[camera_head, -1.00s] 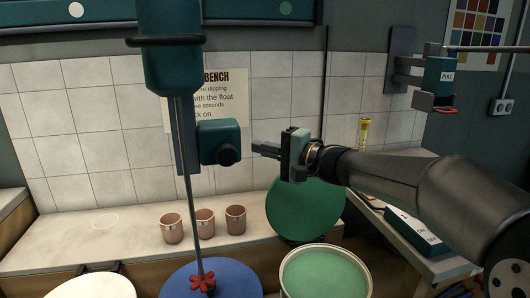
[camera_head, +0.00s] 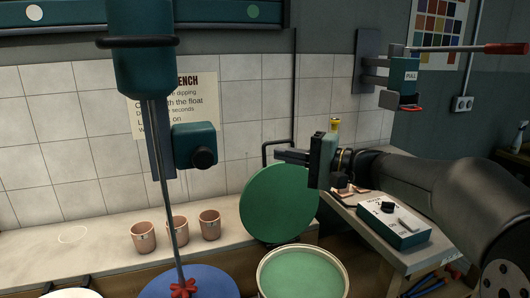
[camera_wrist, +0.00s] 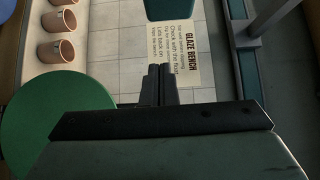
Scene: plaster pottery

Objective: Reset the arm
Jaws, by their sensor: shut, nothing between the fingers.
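My gripper (camera_head: 280,154) is in the right half of the head view, raised in front of the tiled wall and above the green round lid (camera_head: 278,208). Its fingers point left, are shut together and hold nothing. In the wrist view my gripper (camera_wrist: 163,70) shows its two fingers side by side, pointing toward the glaze bench sign (camera_wrist: 190,55). The gripper touches nothing that I can see.
A bucket of green glaze (camera_head: 302,272) stands below my gripper. Three clay cups (camera_head: 177,231) stand on the bench at left. A teal mixer (camera_head: 158,60) hangs at left over a blue disc (camera_head: 215,283). A control box (camera_head: 394,222) and pull lever (camera_head: 470,49) are at right.

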